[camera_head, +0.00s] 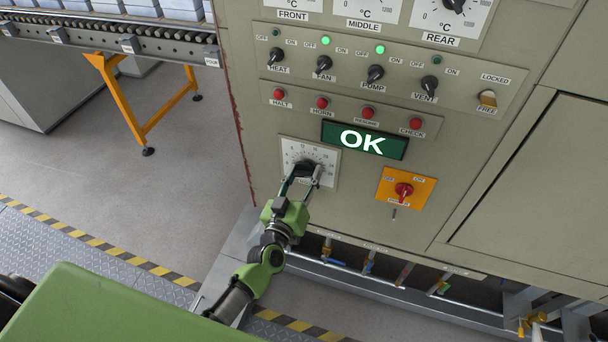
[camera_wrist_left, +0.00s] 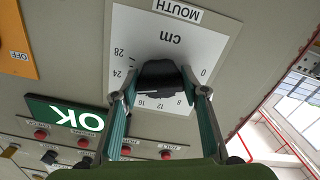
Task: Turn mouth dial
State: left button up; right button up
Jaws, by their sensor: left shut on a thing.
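The mouth dial is a black knob (camera_wrist_left: 160,78) on a white square scale plate (camera_wrist_left: 140,38) marked in cm and labelled MOUTH. In the head view, the plate (camera_head: 290,150) is low on the left of the furnace panel, with the knob (camera_head: 305,166) partly covered. My left gripper (camera_head: 303,174) is shut on the knob, one finger on each side. The left wrist view also shows the gripper (camera_wrist_left: 160,84) around the knob. The knob and fingers hide part of the scale, so I cannot read the setting exactly. My right gripper is out of view.
A green display (camera_head: 365,140) reading OK is just above and right of the dial. Red buttons (camera_head: 322,102) line the panel above. An orange plate with a red switch (camera_head: 403,190) is to the right. Pipes with valves (camera_head: 368,264) run below. Open floor lies left.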

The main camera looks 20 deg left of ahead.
pick_arm(q)
jog(key=n, duration=0.2)
jog(key=shift+n, duration=0.4)
jog(key=n+b, duration=0.1)
jog(key=n, duration=0.2)
jog(key=shift+n, duration=0.3)
jog(key=shift+n+b, duration=0.55)
jog(key=shift+n, duration=1.75)
jog(key=o, duration=1.1)
jog(key=shift+s, duration=0.1)
jog(key=s, duration=1.2)
jog(key=shift+a, duration=0.2)
